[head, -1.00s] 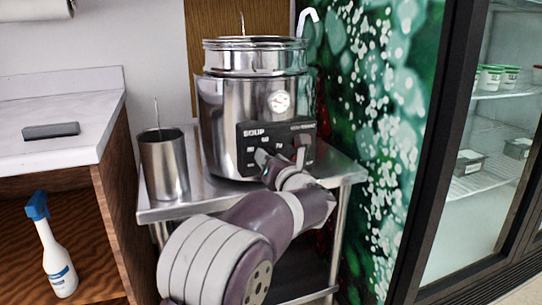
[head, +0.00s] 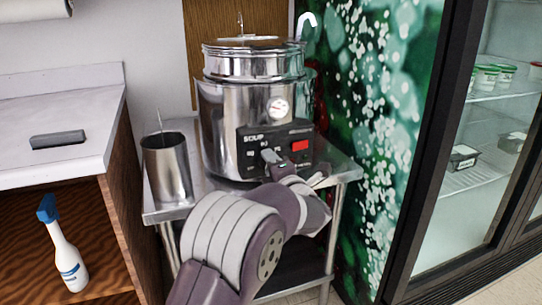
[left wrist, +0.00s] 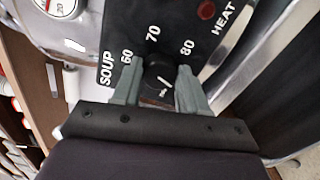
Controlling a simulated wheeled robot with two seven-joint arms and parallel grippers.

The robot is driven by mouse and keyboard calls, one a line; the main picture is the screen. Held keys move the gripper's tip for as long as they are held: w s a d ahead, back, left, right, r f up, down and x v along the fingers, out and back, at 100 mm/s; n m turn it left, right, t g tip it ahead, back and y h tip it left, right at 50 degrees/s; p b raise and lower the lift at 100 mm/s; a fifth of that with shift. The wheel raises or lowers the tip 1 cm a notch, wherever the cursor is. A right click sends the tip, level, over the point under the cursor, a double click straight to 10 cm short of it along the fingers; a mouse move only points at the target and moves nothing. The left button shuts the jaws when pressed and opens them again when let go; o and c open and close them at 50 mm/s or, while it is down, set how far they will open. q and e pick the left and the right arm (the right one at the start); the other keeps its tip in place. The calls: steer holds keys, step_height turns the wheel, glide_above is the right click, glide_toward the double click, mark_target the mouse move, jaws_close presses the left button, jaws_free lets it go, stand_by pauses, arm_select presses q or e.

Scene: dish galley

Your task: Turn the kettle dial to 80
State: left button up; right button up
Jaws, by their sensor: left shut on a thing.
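The kettle is a steel soup pot (head: 222,115) on a steel stand, with a black control panel (head: 246,137) on its front. In the left wrist view the panel shows SOUP, HEAT and the marks 60, 70 and 80 around a dark round dial (left wrist: 157,72). My left gripper (head: 271,157) is at the panel, its grey fingers on both sides of the dial and shut on it. My right gripper is in neither view.
A steel cup (head: 166,168) with a thin handle stands left of the kettle on the stand (head: 205,193). A white counter (head: 85,115) with a grey block is at left, a spray bottle (head: 66,250) below. A glass-doored fridge (head: 425,190) stands at right.

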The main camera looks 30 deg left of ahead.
arm_select(q)
steer(key=shift+s+a+f+m+p, duration=0.1)
steer(key=shift+m+p, duration=4.35)
steer(key=shift+m, duration=0.85)
steer(key=shift+s+a+m+p, duration=0.1)
steer(key=shift+s+m+p, duration=0.05)
steer(key=shift+m+p, duration=4.75)
steer(key=shift+s+a+f+m+p, duration=0.1)
steer(key=shift+m+p, duration=3.95)
steer(key=shift+m, duration=1.65)
steer(key=o, duration=1)
steer(key=shift+o, duration=0.2)
